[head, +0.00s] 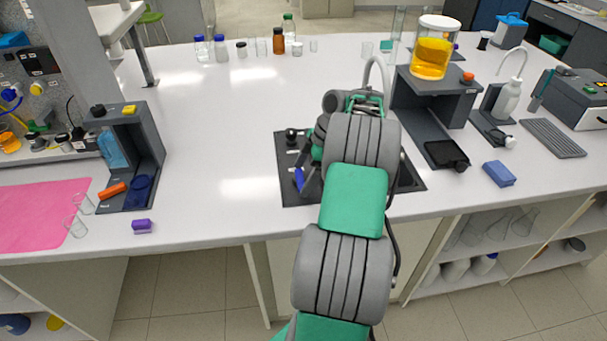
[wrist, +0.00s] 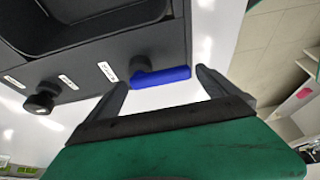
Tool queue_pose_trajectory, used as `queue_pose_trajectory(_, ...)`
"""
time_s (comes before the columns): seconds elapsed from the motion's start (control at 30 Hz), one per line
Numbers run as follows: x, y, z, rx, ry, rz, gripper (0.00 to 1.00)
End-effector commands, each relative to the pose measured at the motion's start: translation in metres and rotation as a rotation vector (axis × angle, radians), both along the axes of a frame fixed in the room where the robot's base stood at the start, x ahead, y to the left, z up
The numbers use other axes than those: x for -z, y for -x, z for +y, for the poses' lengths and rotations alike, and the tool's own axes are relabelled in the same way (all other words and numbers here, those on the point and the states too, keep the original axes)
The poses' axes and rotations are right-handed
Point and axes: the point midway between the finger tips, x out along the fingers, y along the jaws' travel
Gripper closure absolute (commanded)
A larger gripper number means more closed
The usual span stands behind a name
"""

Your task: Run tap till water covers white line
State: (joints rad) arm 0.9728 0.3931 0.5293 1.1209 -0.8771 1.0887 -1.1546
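A dark sink unit (head: 296,198) is set in the white bench, with a pale curved tap spout (head: 377,68) behind it. My arm hides most of the basin, and no water or white level line can be made out. A blue lever handle (head: 299,178) is on the unit's front panel; it also shows in the wrist view (wrist: 163,77), lying crosswise beside a small white label. My gripper (wrist: 161,80) is open, with one finger near each end of the blue lever. I cannot tell whether either finger touches it.
A black round knob (wrist: 40,101) sits on the same panel, left of the lever. In the head view, a grey stand with a yellow-liquid jar (head: 432,58) is right of the sink, and a blue block (head: 498,173) lies further right.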

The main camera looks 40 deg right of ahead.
Motion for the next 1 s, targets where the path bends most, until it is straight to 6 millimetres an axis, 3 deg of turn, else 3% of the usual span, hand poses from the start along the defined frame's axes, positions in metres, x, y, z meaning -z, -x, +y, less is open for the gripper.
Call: queue_pose_trajectory(1.0, -0.0005, 0.0000, -0.0001, 0.001, 0.000, 0.000, 0.86)
